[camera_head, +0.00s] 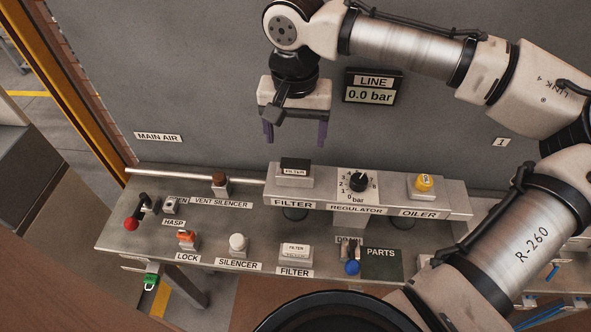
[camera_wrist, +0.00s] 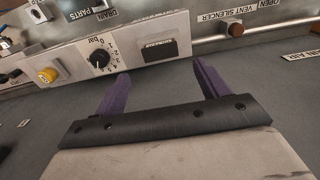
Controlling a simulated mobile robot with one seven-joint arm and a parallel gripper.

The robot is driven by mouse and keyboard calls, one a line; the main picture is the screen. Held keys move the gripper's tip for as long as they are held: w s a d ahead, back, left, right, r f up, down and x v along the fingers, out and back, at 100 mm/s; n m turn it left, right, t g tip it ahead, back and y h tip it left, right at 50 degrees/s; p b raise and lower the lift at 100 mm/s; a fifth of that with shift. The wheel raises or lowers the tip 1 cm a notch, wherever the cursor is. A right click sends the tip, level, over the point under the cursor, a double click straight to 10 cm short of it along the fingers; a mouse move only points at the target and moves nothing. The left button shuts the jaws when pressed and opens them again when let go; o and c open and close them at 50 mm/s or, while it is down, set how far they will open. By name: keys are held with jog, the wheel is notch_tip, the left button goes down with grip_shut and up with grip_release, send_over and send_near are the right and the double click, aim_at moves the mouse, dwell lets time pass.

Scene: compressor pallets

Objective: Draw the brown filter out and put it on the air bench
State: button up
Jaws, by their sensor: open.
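The brown filter (camera_head: 295,165) is a very dark block with a white FILTER label, seated in the FILTER place of the raised grey unit. It also shows in the wrist view (camera_wrist: 160,49), between and beyond my fingers. My gripper (camera_head: 295,136) is open and empty, its purple fingers pointing down above the filter and apart from it. The fingers also show in the wrist view (camera_wrist: 160,72). The air bench (camera_head: 130,239) is the grey metal top in front of the unit. A white filter (camera_head: 296,251) stands on it above a FILTER label.
Beside the filter are the regulator knob (camera_head: 357,182) and yellow oiler (camera_head: 424,183). On the bench stand a red-ended lever (camera_head: 132,222), an orange lock (camera_head: 187,238), a white silencer (camera_head: 237,244) and a blue drain (camera_head: 352,267). The line display (camera_head: 370,88) reads 0.0 bar.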

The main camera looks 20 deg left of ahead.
aim_at(295, 164)
notch_tip(295, 164, down, 8)
jog(key=b, duration=0.5)
jog(key=shift+w+f+b, duration=0.15)
jog(key=shift+f+b, duration=0.05)
jog(key=shift+b, duration=0.2)
jog(key=shift+p, duration=0.45)
dwell(0.5)
jog(key=shift+c, duration=0.3)
jog(key=c, duration=1.3)
jog(key=shift+o, duration=0.2)
jog(key=shift+r, duration=0.1)
jog(key=shift+r, duration=0.1)
jog(key=shift+r+p, duration=2.7)
jog(key=shift+r, duration=0.15)
jog(key=shift+r+p, duration=0.25)
jog(key=shift+p, duration=0.15)
